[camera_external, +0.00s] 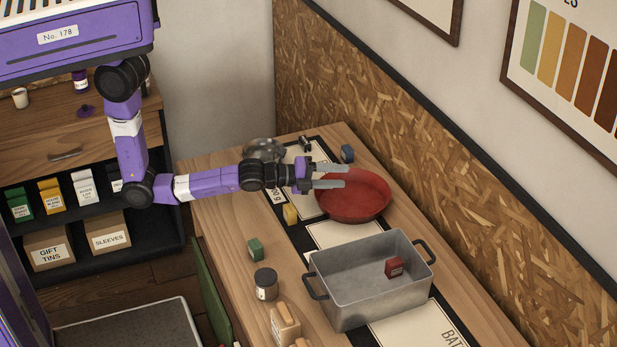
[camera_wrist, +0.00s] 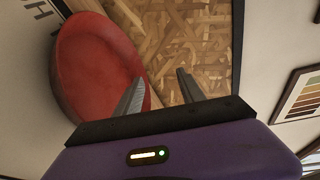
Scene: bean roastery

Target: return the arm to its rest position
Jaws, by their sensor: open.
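My gripper (camera_external: 330,176) is at the end of my purple arm, stretched out to the right over the wooden table (camera_external: 222,215). Its two grey fingers are apart with nothing between them. They reach over the left rim of a red bowl (camera_external: 365,197). In the wrist view my gripper (camera_wrist: 160,92) also shows open, with the red bowl (camera_wrist: 85,70) to the left of the fingers. I cannot tell the exact height of the fingers above the bowl.
A grey metal pot (camera_external: 350,300) with a dark red box (camera_external: 394,267) inside stands nearer on the table. A yellow block (camera_external: 290,214), a green block (camera_external: 255,250), a jar (camera_external: 265,284) and a blue block (camera_external: 347,153) stand around. A chipboard wall (camera_external: 440,160) borders the table.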

